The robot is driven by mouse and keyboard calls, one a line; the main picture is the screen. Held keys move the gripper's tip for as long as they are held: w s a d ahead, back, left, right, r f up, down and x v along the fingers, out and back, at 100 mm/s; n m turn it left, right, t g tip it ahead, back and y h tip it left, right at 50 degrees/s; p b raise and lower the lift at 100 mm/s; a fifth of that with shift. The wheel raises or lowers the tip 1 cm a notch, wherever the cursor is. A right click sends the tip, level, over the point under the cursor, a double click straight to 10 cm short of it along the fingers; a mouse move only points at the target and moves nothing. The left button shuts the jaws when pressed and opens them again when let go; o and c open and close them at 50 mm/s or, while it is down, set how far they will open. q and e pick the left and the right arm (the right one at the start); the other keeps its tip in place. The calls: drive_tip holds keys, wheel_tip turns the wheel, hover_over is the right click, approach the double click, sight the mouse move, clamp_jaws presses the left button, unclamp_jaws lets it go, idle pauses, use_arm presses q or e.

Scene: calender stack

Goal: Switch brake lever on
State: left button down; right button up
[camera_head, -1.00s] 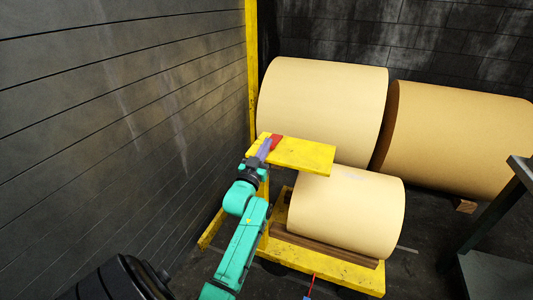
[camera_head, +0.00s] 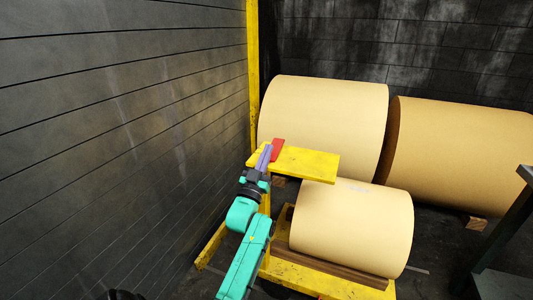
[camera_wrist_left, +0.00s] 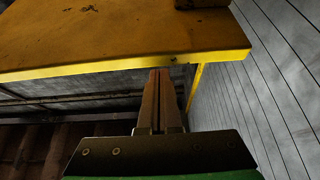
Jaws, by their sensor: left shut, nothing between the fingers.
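A small red piece (camera_head: 278,149), which looks like the brake lever, sits on the left part of a yellow plate (camera_head: 312,163) in the head view. My left gripper (camera_head: 265,154) is at the plate's left end, just left of the red piece in the picture. In the left wrist view its two fingers (camera_wrist_left: 160,84) are together with nothing between them, their tips at the plate's yellow edge (camera_wrist_left: 100,64). I cannot tell whether they touch it. A dark brownish block (camera_wrist_left: 200,3) at the top, cut off by the frame, may be the same piece. My right gripper is not in view.
A pale paper roll (camera_head: 350,225) lies on a yellow-framed stand below the plate. Larger rolls (camera_head: 325,115) (camera_head: 460,150) lie behind. A yellow post (camera_head: 252,70) rises by the dark plank wall (camera_head: 120,130) on the left. A dark metal frame (camera_head: 500,230) stands at right.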

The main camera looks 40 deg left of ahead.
use_arm(q)
drive_tip(key=r+b+v, duration=0.1)
drive_tip(key=b+v, duration=0.1)
drive_tip(key=v, duration=0.8)
drive_tip(key=shift+s, duration=0.2)
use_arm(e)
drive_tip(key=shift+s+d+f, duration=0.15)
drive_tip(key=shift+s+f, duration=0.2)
use_arm(q)
drive_tip(key=shift+d, duration=0.1)
